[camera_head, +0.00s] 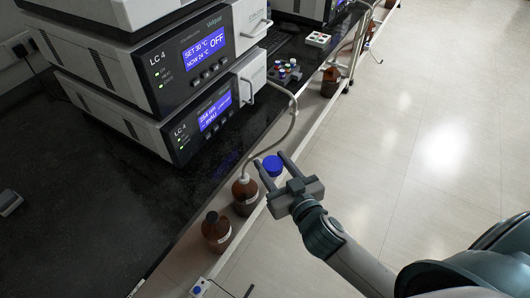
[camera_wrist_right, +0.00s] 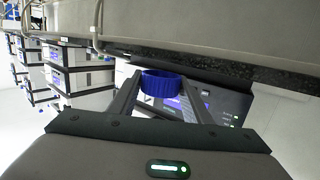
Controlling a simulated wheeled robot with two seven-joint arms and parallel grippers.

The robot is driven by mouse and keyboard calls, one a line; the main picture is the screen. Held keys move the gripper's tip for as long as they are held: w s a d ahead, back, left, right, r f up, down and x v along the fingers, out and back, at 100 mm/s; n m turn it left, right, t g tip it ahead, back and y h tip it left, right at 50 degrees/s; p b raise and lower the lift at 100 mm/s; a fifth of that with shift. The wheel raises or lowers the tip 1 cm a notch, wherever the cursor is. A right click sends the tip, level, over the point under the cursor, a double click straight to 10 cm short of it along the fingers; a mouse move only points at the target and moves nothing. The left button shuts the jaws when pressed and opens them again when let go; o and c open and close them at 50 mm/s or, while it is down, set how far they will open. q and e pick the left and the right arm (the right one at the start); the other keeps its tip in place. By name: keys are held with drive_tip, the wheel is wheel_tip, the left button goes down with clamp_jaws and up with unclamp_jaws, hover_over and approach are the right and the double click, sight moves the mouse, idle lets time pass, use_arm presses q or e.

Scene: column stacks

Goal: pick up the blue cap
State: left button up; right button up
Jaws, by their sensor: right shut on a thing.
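The blue cap (camera_head: 272,164) is between the two fingers of my right gripper (camera_head: 269,158), beside the front edge of the black bench. In the right wrist view the ribbed blue cap (camera_wrist_right: 160,84) sits between the fingertips, with a finger against each side. My right gripper is shut on it. My left gripper is not in view.
Brown bottles (camera_head: 217,232) stand on a low ledge along the bench front, one with a tube (camera_head: 293,122) rising from it. Stacked LC 4 instruments (camera_head: 190,70) and a small vial rack (camera_head: 284,72) are on the bench (camera_head: 110,210). The floor (camera_head: 410,130) at right is clear.

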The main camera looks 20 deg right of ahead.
sight(276, 169)
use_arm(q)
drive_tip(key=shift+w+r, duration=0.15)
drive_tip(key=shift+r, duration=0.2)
use_arm(e)
drive_tip(key=shift+s+d, duration=0.1)
drive_tip(key=shift+s, duration=0.85)
drive_tip(key=shift+r, duration=0.1)
